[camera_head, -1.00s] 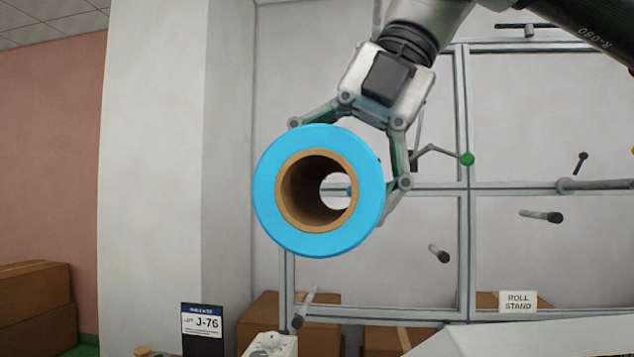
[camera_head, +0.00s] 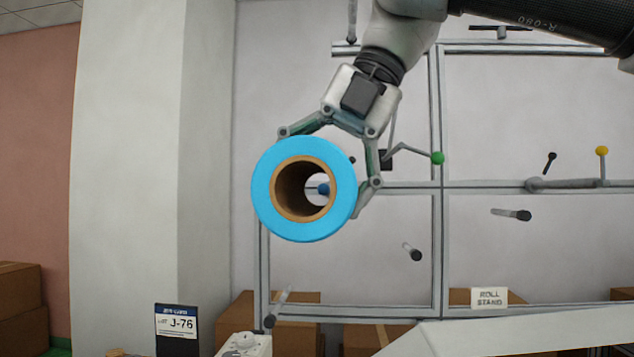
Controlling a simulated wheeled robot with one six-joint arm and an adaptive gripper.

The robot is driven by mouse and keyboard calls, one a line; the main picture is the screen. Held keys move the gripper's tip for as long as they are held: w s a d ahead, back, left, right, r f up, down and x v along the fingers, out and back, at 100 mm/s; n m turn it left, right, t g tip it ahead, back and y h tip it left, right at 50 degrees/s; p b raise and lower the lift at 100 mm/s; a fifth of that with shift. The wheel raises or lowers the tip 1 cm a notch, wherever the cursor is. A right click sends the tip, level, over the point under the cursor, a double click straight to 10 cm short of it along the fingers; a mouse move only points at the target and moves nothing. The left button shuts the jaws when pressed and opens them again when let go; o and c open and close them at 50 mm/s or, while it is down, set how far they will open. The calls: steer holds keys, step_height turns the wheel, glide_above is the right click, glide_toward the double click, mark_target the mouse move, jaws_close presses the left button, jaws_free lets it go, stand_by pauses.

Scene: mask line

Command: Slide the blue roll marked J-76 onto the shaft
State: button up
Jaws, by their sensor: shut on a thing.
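The blue roll (camera_head: 265,192) with a brown cardboard core is held up in the air, its open bore facing the camera. My gripper (camera_head: 325,165) is shut on it from above, with fingers at its upper left and right side. A blue ball tip (camera_head: 323,189) shows through the bore, right of its middle; the shaft behind it is hidden by the roll. I cannot tell whether the tip is inside the bore or beyond it. A card reading J-76 (camera_head: 176,323) stands at the lower left.
A grey metal frame (camera_head: 437,120) behind carries several pegs, a green-tipped lever (camera_head: 438,158) and a yellow-tipped lever (camera_head: 602,151). Cardboard boxes (camera_head: 20,300) stand at left; a pale pillar (camera_head: 125,150) rises beside the frame.

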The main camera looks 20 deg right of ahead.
mark_target(326, 185)
stand_by(0.4)
steer(key=shift+w+d, duration=0.3)
steer(key=shift+w, duration=0.5)
steer(key=shift+w+d, duration=0.35)
steer(key=shift+w, duration=0.4)
steer(key=shift+w+d, duration=0.3)
steer(key=shift+w, duration=0.5)
steer(key=shift+w+d, duration=0.35)
steer(key=shift+w, duration=0.4)
steer(key=shift+w+d, duration=0.3)
steer(key=shift+w, duration=0.5)
steer(key=shift+w+d, duration=0.35)
steer(key=shift+w, duration=0.4)
steer(key=shift+w+d, duration=0.3)
steer(key=shift+w, duration=0.45)
steer(key=shift+w+d, duration=0.35)
steer(key=shift+w, duration=0.45)
steer(key=shift+w+d, duration=0.3)
steer(key=shift+w, duration=0.45)
steer(key=shift+w+d, duration=0.3)
steer(key=shift+w, duration=0.45)
steer(key=shift+w+d, duration=0.35)
steer(key=shift+w, duration=0.45)
steer(key=shift+w+d, duration=0.3)
steer(key=shift+w, duration=0.45)
